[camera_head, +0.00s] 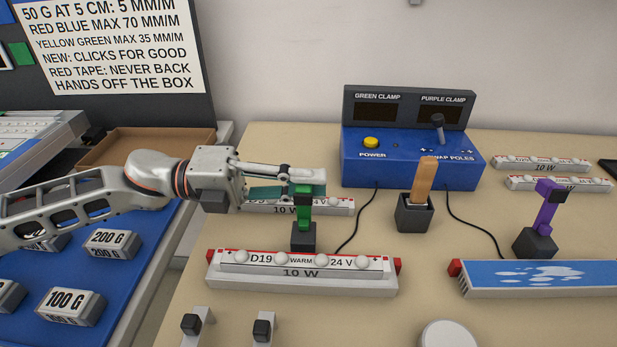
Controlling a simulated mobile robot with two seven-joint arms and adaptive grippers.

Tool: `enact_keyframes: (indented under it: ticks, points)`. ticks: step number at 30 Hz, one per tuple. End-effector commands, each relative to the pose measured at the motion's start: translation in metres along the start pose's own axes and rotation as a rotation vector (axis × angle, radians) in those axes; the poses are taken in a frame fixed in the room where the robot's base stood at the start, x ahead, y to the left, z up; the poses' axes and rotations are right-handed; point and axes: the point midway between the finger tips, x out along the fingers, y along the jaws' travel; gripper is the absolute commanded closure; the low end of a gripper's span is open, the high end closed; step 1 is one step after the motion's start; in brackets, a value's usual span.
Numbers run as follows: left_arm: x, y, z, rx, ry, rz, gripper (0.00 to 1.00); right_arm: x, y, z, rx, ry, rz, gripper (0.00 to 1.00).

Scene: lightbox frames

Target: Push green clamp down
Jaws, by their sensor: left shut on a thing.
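The green clamp (304,208) stands upright on a black block, just behind a white light bar (300,283) marked D19, WARM, 24 V and 10 W. My left gripper (306,181) reaches in from the left at the height of the clamp's top. It is shut on the upper end of the green clamp, though the fingers partly hide the contact. The blue box (405,160) at the back has a dark display labelled GREEN CLAMP and one labelled PURPLE CLAMP, both dark. My right gripper is not in view.
A purple clamp (547,205) stands at the right behind a blue-topped panel (545,277). A black cup (414,213) holds a wooden piece. Another light bar (335,206) lies behind the green clamp. Black cables cross the table. Weights (110,243) sit on a blue mat at left.

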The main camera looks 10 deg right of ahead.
Motion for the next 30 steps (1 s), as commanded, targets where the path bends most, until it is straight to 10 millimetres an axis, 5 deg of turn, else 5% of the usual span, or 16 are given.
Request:
enact_keyframes:
  ticks: [12,30]
  points:
    - [0.000,-0.004,-0.014,0.214,0.000,0.000,1.00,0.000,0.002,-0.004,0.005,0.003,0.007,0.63]
    - [0.000,-0.004,-0.017,0.251,0.001,0.000,1.00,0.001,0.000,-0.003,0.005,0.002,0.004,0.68]
